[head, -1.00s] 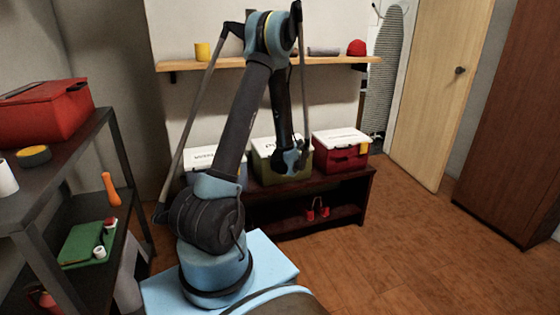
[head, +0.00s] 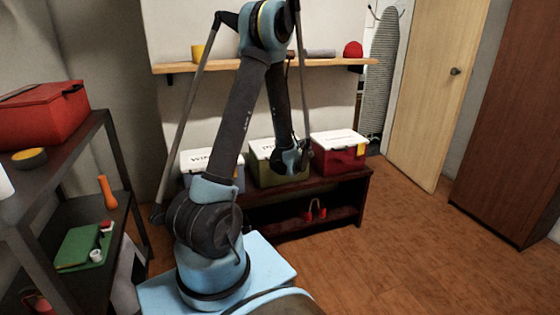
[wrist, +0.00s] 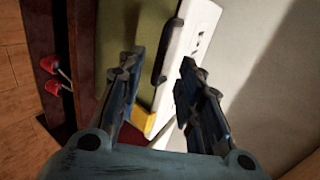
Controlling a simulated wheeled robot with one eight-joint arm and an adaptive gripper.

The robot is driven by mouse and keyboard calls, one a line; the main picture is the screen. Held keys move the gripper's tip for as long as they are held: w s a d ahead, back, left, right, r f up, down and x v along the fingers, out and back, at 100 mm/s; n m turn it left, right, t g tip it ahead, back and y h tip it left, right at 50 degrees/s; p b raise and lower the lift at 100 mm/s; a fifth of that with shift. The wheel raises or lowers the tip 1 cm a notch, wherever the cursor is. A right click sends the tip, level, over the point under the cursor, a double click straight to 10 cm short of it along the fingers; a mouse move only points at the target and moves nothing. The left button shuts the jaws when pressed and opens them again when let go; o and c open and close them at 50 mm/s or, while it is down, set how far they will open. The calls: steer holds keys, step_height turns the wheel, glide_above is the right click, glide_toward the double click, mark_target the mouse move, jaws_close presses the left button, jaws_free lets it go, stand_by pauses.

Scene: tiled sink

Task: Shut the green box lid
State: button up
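The green box (head: 267,176) stands in the middle of a row of three on a low dark bench. Its white lid (head: 262,149) lies over its top; my arm covers part of it, and I cannot tell whether it is fully shut. My gripper (head: 298,165) is at the box's front right, near the lid's edge. In the wrist view, turned on its side, the fingers of my gripper (wrist: 158,66) are apart and empty. Beyond them show the green body (wrist: 150,25), the white lid (wrist: 192,38) and a dark bar (wrist: 168,48) along its edge.
A white-lidded red box (head: 338,158) stands right of the green one, and another white-lidded box (head: 200,162) left of it. The dark bench (head: 350,190) carries them. A wall shelf (head: 260,63) hangs above. A dark rack (head: 75,150) stands at left. The floor at right is clear.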

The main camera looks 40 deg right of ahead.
steer(key=shift+v, duration=1.3)
